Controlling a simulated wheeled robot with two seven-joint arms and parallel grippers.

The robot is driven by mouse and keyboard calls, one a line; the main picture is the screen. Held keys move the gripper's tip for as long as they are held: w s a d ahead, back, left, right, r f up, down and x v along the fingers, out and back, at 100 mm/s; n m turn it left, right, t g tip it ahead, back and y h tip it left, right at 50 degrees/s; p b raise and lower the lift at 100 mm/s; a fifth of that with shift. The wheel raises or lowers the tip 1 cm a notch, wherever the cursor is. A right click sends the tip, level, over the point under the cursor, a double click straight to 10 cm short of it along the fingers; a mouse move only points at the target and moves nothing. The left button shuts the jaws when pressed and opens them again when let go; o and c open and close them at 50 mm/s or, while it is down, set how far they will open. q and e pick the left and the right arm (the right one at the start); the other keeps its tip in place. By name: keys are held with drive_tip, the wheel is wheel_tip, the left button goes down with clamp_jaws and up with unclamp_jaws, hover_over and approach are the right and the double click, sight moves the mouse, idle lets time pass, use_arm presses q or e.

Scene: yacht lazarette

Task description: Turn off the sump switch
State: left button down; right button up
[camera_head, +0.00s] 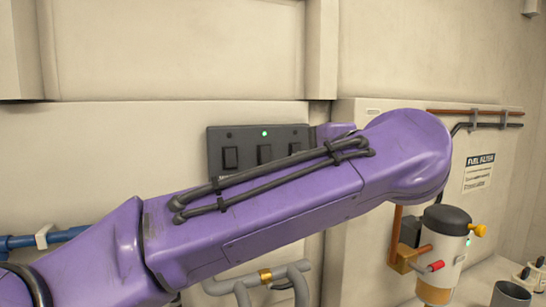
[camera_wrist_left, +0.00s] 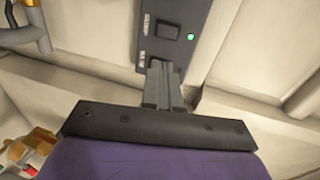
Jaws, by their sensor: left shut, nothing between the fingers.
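A dark switch panel (camera_head: 216,147) is fixed to the cream wall, with rocker switches in a row and a lit green lamp (camera_head: 264,133) above the middle one. The left rocker (camera_head: 230,158) and middle rocker (camera_head: 264,153) show. My purple left arm crosses in front of the panel's lower right and hides my gripper in the head view. Contact is unclear. Labels are unreadable, so I cannot tell which is the sump switch.
A fuel filter (camera_head: 442,240) with yellow and red knobs stands at the right, below copper and black pipes (camera_head: 475,116). A blue pipe (camera_head: 65,236) runs along the left wall. Grey pipework (camera_head: 255,284) lies below my arm. The upper wall is clear.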

use_arm(q)
drive_tip(key=s, duration=0.2)
drive_tip(key=p, duration=0.3)
approach(267, 160)
drive_tip(key=p+x, duration=0.5)
drive_tip(key=x, duration=0.1)
drive_tip(key=shift+w+a+r, duration=0.1)
drive_tip(key=shift+w+a, duration=0.05)
drive_tip(key=shift+w, duration=0.1)
drive_tip(key=shift+w+f+p, duration=0.2)
drive_tip(key=shift+p, duration=0.1)
drive_tip(key=shift+s, duration=0.1)
use_arm(e)
wheel_tip(267, 160, up, 9)
drive_tip(key=shift+s+f, duration=0.15)
drive_tip(key=shift+s, duration=0.3)
drive_tip(key=shift+f, duration=0.1)
